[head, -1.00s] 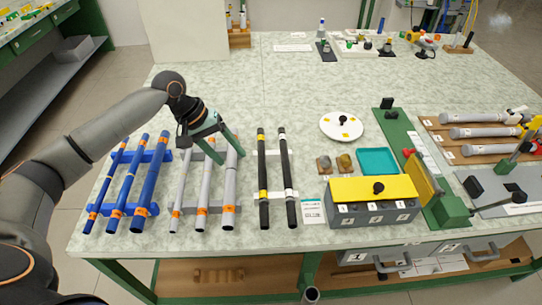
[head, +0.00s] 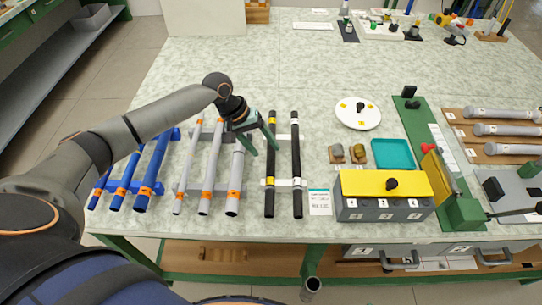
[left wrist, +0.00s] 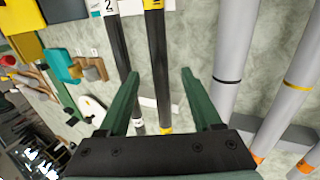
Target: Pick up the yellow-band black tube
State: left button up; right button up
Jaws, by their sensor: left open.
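The yellow-band black tube (head: 270,200) lies on a low white rack on the table, left of a second black tube (head: 297,200) with white bands. In the left wrist view the yellow-band tube (left wrist: 159,65) passes between the open fingers, and the white-band tube (left wrist: 121,55) is outside them on the left. My left gripper (head: 264,150) is open and empty, pointing down at the upper half of the yellow-band tube. The fingers (left wrist: 160,74) appear to be above it; the exact height is unclear. My right gripper is not in view.
Grey tubes (head: 211,165) with orange bands lie close on the left, with blue tubes (head: 154,170) beyond. On the right are a label card (head: 320,202), a grey box with a yellow top (head: 384,184), a teal tray (head: 393,154) and a white disc (head: 358,113).

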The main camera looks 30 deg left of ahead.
aim_at(269, 154)
pick_arm(q)
jog(key=x, duration=0.3)
jog(key=shift+w+f, duration=0.1)
jog(key=shift+f, duration=0.05)
grip_shut()
dwell(0.4)
